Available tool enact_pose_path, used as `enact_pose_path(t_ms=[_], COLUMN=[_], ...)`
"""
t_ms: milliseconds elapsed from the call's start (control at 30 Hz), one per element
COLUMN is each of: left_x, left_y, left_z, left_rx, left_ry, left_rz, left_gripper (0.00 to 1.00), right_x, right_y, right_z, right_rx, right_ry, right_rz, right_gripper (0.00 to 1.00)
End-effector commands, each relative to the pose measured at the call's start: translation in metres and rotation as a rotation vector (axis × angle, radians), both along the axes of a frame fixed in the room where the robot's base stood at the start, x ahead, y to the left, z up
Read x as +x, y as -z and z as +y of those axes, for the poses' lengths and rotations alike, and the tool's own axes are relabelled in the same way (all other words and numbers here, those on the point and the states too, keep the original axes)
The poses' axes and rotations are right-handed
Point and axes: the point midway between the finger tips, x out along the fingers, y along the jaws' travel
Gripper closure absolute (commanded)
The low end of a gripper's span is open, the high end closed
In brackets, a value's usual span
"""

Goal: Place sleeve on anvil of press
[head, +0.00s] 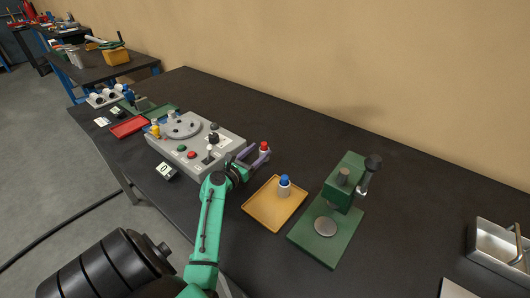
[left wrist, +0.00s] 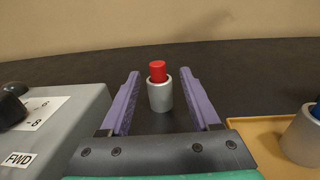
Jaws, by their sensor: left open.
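A grey sleeve with a red top (head: 264,147) stands upright on the dark bench behind the yellow tray. In the left wrist view this red-topped sleeve (left wrist: 160,95) shows between the two purple fingers, with a gap on each side. My left gripper (head: 257,156) is open and empty, its fingers pointing at that sleeve. A second sleeve with a blue top (head: 285,187) stands on the yellow tray; part of it (left wrist: 303,137) shows at the right of the wrist view. The green press (head: 345,190) stands right of the tray, its round grey anvil (head: 325,228) bare. My right gripper is not in view.
The grey control box (head: 195,140) with knobs and buttons is close on the left of my gripper. The yellow tray (head: 262,213) lies between my arm and the press. A metal bin (head: 498,245) is at the far right. The bench behind the press is clear.

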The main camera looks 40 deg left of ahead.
Motion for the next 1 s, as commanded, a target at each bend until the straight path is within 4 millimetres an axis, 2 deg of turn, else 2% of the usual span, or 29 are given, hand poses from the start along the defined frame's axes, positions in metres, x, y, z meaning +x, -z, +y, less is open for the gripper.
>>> enact_pose_path(t_ms=[100, 200, 433, 467, 600, 633, 1000], left_x=[0.023, 0.04, 0.045, 0.045, 0.045, 0.045, 0.045], left_y=[0.001, 0.002, 0.003, 0.003, 0.003, 0.003, -0.001], left_z=[0.005, 0.006, 0.007, 0.007, 0.007, 0.007, 0.007], left_rx=[-0.001, 0.0, 0.001, 0.001, 0.0, 0.0, 0.001], left_ry=[0.001, 0.001, 0.0, 0.0, 0.0, 0.0, 0.0], left_rz=[-0.001, -0.002, 0.0, 0.0, 0.0, 0.0, -0.002], left_gripper=[0.37, 0.37, 0.37, 0.41, 0.94, 1.0, 1.0], right_x=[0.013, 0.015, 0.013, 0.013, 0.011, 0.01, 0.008], right_y=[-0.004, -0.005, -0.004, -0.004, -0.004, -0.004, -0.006], right_z=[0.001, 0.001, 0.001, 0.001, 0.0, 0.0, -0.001], right_rx=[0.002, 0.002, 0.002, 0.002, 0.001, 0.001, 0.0], right_ry=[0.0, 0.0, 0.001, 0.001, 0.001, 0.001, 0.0], right_rz=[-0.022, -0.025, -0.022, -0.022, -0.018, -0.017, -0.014], right_gripper=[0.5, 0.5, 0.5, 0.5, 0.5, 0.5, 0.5])
